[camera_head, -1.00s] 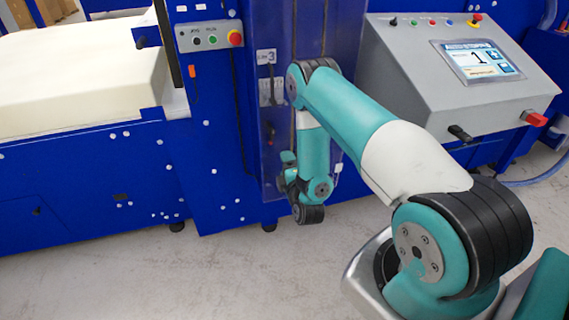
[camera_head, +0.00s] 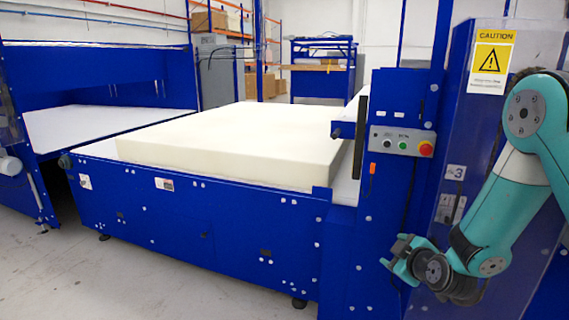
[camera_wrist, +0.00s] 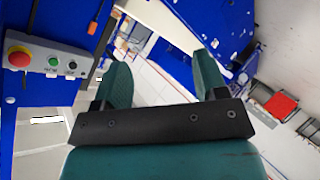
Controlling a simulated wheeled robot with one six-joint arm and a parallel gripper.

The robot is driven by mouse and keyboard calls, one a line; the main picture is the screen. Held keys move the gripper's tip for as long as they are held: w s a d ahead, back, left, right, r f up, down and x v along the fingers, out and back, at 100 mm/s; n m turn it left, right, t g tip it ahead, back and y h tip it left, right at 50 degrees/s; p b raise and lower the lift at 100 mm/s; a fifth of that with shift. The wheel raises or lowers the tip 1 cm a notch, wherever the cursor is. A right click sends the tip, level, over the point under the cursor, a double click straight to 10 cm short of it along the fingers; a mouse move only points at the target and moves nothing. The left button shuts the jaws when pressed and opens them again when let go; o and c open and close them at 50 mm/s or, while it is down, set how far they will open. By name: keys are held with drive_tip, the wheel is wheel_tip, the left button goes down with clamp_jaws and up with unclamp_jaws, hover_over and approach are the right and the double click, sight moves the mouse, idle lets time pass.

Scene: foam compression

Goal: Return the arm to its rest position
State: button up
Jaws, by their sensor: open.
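My teal arm reaches in from the right edge of the head view, bent at the elbow, with its wrist low in front of the blue machine. My gripper (camera_head: 398,254) points left, beside the machine's blue post, and looks empty. In the wrist view my gripper (camera_wrist: 160,75) shows two teal fingers set wide apart with nothing between them. The floor and blue machine parts show beyond them.
A cream foam block (camera_head: 235,140) lies on the blue machine bed. A control box (camera_head: 402,141) with a red button is on the post; it also shows in the wrist view (camera_wrist: 45,58). A yellow caution sign (camera_head: 491,60) is on the panel behind my arm. Floor is clear at lower left.

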drive_tip(key=s+a+r+m+g+y, duration=0.2)
drive_tip(key=s+a+r+g+y, duration=0.35)
drive_tip(key=s+a+r, duration=0.75)
drive_tip(key=s+r+g+h, duration=0.1)
drive_tip(key=s+r+g, duration=0.1)
drive_tip(key=s, duration=0.8)
drive_tip(key=s+r+m+g+h, duration=0.1)
drive_tip(key=s+g, duration=0.4)
drive_tip(key=s, duration=0.5)
drive_tip(key=shift+s+r+m+h, duration=0.15)
drive_tip(key=shift+r+m+h, duration=0.25)
drive_tip(key=shift+r, duration=0.4)
drive_tip(key=shift+d, duration=0.1)
